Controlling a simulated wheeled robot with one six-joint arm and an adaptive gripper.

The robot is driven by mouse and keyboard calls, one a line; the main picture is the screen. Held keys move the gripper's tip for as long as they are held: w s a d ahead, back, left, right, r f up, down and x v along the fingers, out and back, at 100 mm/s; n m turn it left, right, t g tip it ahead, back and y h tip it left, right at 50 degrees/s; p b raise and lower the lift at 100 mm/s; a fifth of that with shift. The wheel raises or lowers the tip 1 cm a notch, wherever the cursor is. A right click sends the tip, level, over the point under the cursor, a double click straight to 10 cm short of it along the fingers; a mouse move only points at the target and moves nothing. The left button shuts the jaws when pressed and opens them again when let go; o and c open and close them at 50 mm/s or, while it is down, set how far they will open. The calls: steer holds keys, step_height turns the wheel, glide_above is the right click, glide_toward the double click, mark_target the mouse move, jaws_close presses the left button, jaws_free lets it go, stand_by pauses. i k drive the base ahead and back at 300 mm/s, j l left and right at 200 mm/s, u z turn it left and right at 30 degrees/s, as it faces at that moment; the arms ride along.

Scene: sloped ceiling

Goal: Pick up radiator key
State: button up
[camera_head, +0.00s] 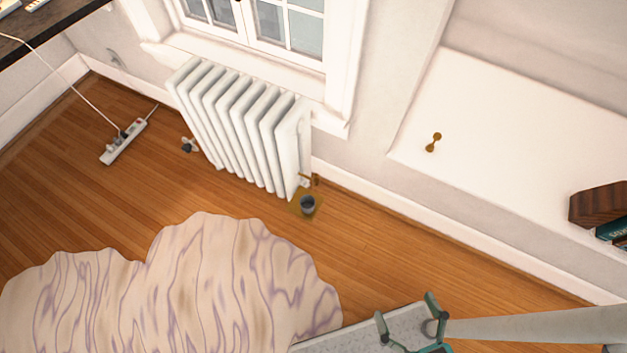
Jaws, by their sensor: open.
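A small brass-coloured piece that looks like the radiator key (433,142) lies on the white ledge (490,150) right of the window. It has a rounded end at each side of a thin stem. My gripper (405,314) is at the bottom of the view, low and to the left of the ledge. Its two green-grey fingers are spread apart with nothing between them. The key is well away from the fingers, up and to the right.
A power strip (124,142) lies at left. A patterned rug (190,285) covers the front floor. Books (612,228) stand on the ledge's right.

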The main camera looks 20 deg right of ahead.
mark_target(437, 136)
steer(key=i+l+z, duration=0.75)
steer(key=i, duration=0.35)
steer(key=l+u, duration=0.2)
steer(key=u, duration=0.2)
steer(key=k+l+u, duration=0.1)
steer(key=u, duration=0.3)
steer(key=k+l+u, duration=0.1)
steer(key=l+u, duration=0.2)
steer(key=u, duration=0.15)
